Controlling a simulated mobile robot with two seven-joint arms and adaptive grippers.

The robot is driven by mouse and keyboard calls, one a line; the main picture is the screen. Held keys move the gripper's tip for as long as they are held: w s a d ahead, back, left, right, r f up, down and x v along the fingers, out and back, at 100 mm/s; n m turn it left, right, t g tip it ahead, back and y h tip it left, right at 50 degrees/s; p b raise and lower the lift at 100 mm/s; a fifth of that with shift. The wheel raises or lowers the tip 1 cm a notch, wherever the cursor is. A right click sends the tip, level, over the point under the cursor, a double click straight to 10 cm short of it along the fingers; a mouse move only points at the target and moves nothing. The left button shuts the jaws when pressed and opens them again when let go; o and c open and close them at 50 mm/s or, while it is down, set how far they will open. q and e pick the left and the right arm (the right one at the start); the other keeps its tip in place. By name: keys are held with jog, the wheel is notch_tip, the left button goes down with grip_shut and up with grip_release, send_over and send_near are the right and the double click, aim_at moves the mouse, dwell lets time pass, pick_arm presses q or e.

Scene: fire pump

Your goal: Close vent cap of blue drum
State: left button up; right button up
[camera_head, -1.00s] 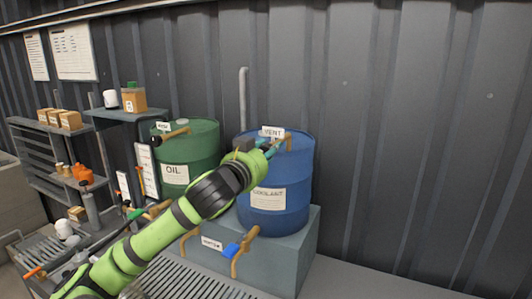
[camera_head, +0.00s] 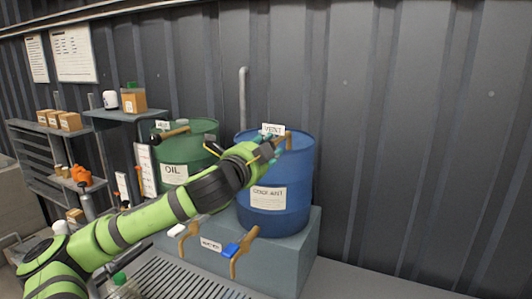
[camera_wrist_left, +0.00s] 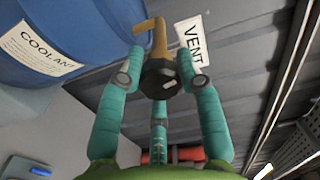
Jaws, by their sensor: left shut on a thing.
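The blue drum (camera_head: 300,180) stands upright with a COOLANT label, and its side also shows in the left wrist view (camera_wrist_left: 85,15). A VENT sign (camera_head: 273,129) stands at its top. In the left wrist view the vent cap (camera_wrist_left: 160,80) is a dark round knob beside a tan bent pipe (camera_wrist_left: 158,38). My left gripper (camera_wrist_left: 160,72) has its teal fingers around this dark cap and is shut on it. In the head view the left gripper (camera_head: 280,142) is at the drum's top; the fingers mostly hide the cap. My right gripper is not in view.
A green OIL drum (camera_head: 200,150) stands close on the left, behind my left arm. The blue drum rests on a grey plinth (camera_head: 295,250) with tan taps, one with a blue handle (camera_head: 231,250). The ribbed wall is close behind. Room right of the drum is clear.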

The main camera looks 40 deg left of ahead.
pick_arm(q)
jog(key=shift+r+m+b, duration=0.3)
jog(key=shift+m+b, duration=0.15)
jog(key=shift+m, duration=0.95)
jog(key=o, duration=1.2)
jog(key=shift+c, duration=0.2)
jog(key=shift+w+f, duration=0.1)
jog(key=shift+f, duration=0.1)
jog(key=shift+d, duration=0.1)
jog(key=v, duration=0.7)
jog(key=shift+s, duration=0.3)
